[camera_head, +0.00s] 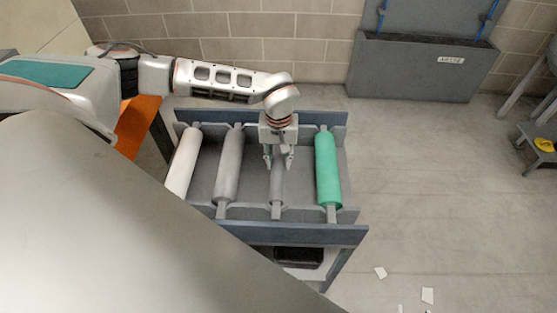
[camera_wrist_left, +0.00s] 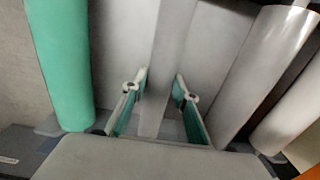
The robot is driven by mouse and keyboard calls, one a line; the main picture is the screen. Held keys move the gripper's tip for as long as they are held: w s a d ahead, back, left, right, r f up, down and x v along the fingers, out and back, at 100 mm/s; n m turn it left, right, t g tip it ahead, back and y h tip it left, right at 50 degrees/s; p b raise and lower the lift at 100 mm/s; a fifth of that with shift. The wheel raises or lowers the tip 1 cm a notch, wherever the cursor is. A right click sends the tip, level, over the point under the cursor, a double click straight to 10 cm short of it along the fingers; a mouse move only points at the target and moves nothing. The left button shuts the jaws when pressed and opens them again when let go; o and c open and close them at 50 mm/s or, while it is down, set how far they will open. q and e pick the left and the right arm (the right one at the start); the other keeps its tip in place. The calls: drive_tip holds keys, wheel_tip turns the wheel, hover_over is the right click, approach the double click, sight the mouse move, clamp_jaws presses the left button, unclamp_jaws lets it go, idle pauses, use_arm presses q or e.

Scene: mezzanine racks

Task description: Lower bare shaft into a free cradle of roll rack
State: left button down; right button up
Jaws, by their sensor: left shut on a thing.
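The roll rack (camera_head: 300,233) is a grey frame with notched rails. It holds a white roll (camera_head: 184,163), a grey roll (camera_head: 229,168) and a green roll (camera_head: 327,170). The bare shaft (camera_head: 277,195), thin and grey, lies lengthwise between the grey and green rolls; it also shows in the left wrist view (camera_wrist_left: 170,60). My left gripper (camera_head: 278,160) points down over the rack and is shut on the shaft, one finger on each side. The near shaft end is at the front rail; whether it touches the cradle is unclear. The far end is hidden behind my gripper. My right gripper is out of view.
The green and grey rolls stand close on either side of my left gripper. A dark bin (camera_head: 298,256) sits under the rack front. A grey wall box (camera_head: 420,70) is at the back. The floor to the right is open, with paper scraps (camera_head: 428,295).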

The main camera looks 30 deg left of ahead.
use_arm(q)
drive_tip(key=shift+f, duration=0.5)
idle(0.3)
drive_tip(key=c, duration=1.5)
unclamp_jaws()
wheel_tip(320, 180, up, 12)
